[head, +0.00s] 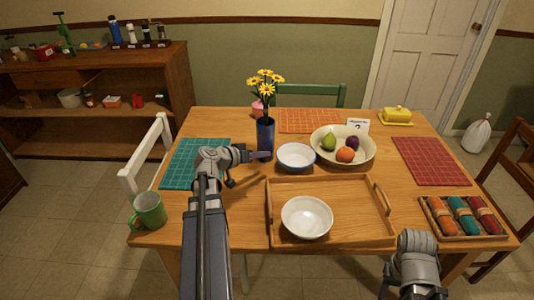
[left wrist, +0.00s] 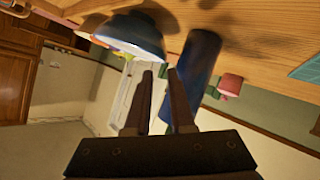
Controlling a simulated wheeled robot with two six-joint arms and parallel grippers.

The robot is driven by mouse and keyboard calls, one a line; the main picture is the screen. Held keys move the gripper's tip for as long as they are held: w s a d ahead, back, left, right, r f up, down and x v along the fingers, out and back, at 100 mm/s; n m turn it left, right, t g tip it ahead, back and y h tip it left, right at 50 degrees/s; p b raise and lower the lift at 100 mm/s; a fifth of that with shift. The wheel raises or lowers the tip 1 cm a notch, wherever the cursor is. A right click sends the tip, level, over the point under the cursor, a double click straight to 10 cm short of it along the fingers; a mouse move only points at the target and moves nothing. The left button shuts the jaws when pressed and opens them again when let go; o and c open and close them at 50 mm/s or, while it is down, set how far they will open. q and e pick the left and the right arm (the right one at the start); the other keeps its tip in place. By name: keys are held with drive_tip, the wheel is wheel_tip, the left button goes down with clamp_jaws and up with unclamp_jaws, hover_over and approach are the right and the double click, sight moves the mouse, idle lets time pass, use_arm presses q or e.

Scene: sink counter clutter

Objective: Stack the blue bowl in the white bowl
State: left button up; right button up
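The blue bowl (head: 296,165), with a pale inside, stands upright on the table right of the blue vase. In the left wrist view the blue bowl (left wrist: 140,30) lies just beyond the fingertips, up and to the left. The white bowl (head: 307,218) stands empty in the wooden tray. My left gripper (head: 262,155) is left of the blue bowl, in front of the vase. In the left wrist view its fingers (left wrist: 161,72) are apart with nothing between them. My right arm shows at the bottom right, but its fingers are not visible.
The blue vase (head: 265,138) with yellow flowers is close to my left gripper. A fruit bowl (head: 368,157) stands right of the blue bowl. The wooden tray (head: 355,215) has bare floor right of the white bowl. A green mug (head: 149,211) stands at the left front.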

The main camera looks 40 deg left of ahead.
sight(302, 167)
use_arm(q)
drive_tip(key=shift+w+d+r+m+g+y+p, duration=0.1)
drive_tip(key=shift+w+d+m+g+y+p, duration=0.3)
drive_tip(key=shift+w+d+m+g+p, duration=1)
drive_tip(key=shift+w+d+m+g+y+p, duration=0.1)
drive_tip(key=shift+d+m+g+y+p, duration=0.5)
drive_tip(key=shift+d+m+p, duration=1.7)
drive_tip(key=shift+w+d+r+m+g+y+p, duration=0.15)
drive_tip(key=shift+w+d+m+g+p, duration=0.7)
drive_tip(key=shift+d+m, duration=1.95)
drive_tip(key=shift+g, duration=0.35)
drive_tip(key=f+b, duration=0.1)
drive_tip(key=w+f+b, duration=0.1)
drive_tip(key=f+b, duration=0.2)
drive_tip(key=shift+w+a+f, duration=0.1)
drive_tip(key=shift+w+a, duration=0.15)
drive_tip(key=shift+a, duration=0.15)
drive_tip(key=shift+w+f, duration=0.25)
drive_tip(key=shift+f, duration=0.1)
drive_tip(key=shift+r, duration=0.1)
clamp_jaws()
drive_tip(key=shift+d, duration=0.1)
